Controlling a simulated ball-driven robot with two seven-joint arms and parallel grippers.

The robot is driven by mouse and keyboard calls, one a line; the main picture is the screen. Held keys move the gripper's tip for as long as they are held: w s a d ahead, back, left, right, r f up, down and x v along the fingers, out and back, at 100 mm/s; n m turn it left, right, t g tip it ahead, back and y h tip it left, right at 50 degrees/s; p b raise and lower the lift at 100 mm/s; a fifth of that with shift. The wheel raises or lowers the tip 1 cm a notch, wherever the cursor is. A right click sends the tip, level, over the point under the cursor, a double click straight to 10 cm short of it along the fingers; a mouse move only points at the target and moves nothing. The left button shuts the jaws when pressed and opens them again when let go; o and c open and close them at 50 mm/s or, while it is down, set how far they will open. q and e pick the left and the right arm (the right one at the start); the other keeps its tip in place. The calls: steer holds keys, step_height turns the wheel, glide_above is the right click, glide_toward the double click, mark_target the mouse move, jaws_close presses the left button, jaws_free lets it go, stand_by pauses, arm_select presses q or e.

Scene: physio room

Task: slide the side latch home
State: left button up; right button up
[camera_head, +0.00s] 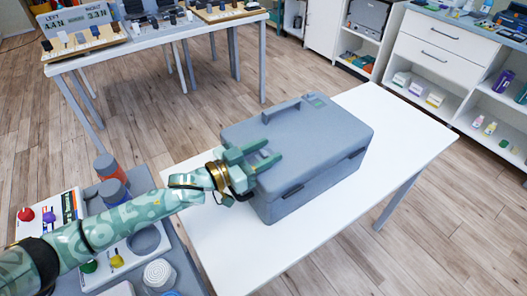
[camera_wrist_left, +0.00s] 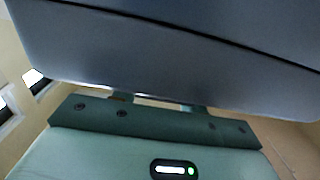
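A closed grey case (camera_head: 325,125) sits on a white table (camera_head: 400,120). My left gripper (camera_head: 272,150) is at the case's left side, its two green fingers spread apart and overlapping the lid's near-left edge in the head view. A grey part of the case shows between the fingers; I cannot tell whether they touch it. In the left wrist view the case (camera_wrist_left: 190,50) fills the top, close to the gripper, and hides the fingertips. Dark catches (camera_head: 357,153) show on the case's front side. The side latch cannot be made out. My right gripper is not in view.
A grey tray (camera_head: 185,262) with bottles and a white roll (camera_head: 159,273) lies below my left arm. A table with pegged boards (camera_head: 150,38) stands behind. Shelves with drawers (camera_head: 440,50) are at the right. The white table's right part is clear.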

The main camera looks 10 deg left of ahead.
mark_target(261, 154)
arm_select(q)
jaws_close()
steer(key=p+v, duration=0.2)
steer(key=shift+s+a+r, duration=0.2)
steer(key=shift+s+a, duration=0.05)
steer(key=shift+a, duration=0.05)
steer(key=shift+s+f, duration=0.1)
steer(key=shift+f, duration=0.05)
steer(key=shift+o, duration=1.2)
jaws_free()
steer(key=shift+a, duration=0.1)
steer(key=p+v, duration=0.2)
steer(key=v, duration=1)
